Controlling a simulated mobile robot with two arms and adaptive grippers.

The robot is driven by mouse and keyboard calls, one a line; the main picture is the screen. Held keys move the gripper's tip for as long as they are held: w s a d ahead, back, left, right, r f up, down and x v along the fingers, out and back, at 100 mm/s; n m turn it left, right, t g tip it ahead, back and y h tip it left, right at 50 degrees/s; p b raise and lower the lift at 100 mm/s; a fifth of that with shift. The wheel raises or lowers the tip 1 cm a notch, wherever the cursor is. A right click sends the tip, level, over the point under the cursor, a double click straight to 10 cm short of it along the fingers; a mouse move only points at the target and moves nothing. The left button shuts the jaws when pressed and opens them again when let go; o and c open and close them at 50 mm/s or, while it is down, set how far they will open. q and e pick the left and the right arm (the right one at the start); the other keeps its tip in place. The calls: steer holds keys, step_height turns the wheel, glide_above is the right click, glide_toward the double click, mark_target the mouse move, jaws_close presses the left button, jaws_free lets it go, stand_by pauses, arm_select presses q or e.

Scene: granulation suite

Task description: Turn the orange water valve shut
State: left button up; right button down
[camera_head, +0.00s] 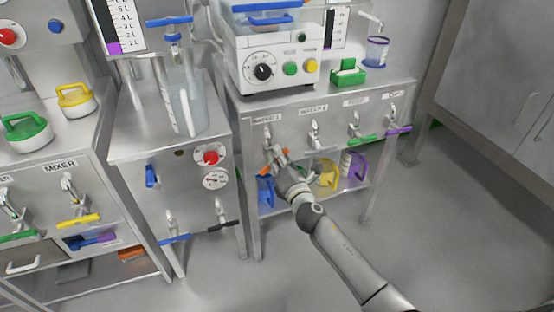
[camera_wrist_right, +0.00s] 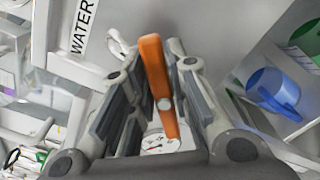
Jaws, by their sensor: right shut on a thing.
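The orange water valve handle (camera_wrist_right: 152,62) stands between the fingers of my right gripper (camera_wrist_right: 150,80) in the right wrist view, running nearly upright and slightly tilted. A WATER label (camera_wrist_right: 83,27) is on the metal panel beside it. In the head view my right gripper (camera_head: 276,160) is at the leftmost valve under the right-hand bench and is shut on the orange handle (camera_head: 264,171). The fingers hide part of the handle there. My left gripper is not in view.
Neighbouring valves include one with a green handle (camera_head: 367,139) and one with a purple handle (camera_head: 398,130). Blue (camera_head: 265,190), yellow (camera_head: 327,172) and purple jugs (camera_head: 354,166) stand on the shelf below. The floor in front (camera_head: 440,230) is clear.

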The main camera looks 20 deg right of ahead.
steer(key=m, duration=0.4)
steer(key=shift+d+f+m, duration=0.15)
steer(key=shift+f+m, duration=0.15)
steer(key=shift+f, duration=0.05)
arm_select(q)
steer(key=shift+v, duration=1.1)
arm_select(e)
steer(key=shift+f+m, duration=0.25)
steer(key=shift+m, duration=1.45)
steer(key=c, duration=1.4)
jaws_free()
steer(key=shift+c, duration=0.2)
steer(key=s, duration=1.2)
steer(key=shift+d, duration=0.25)
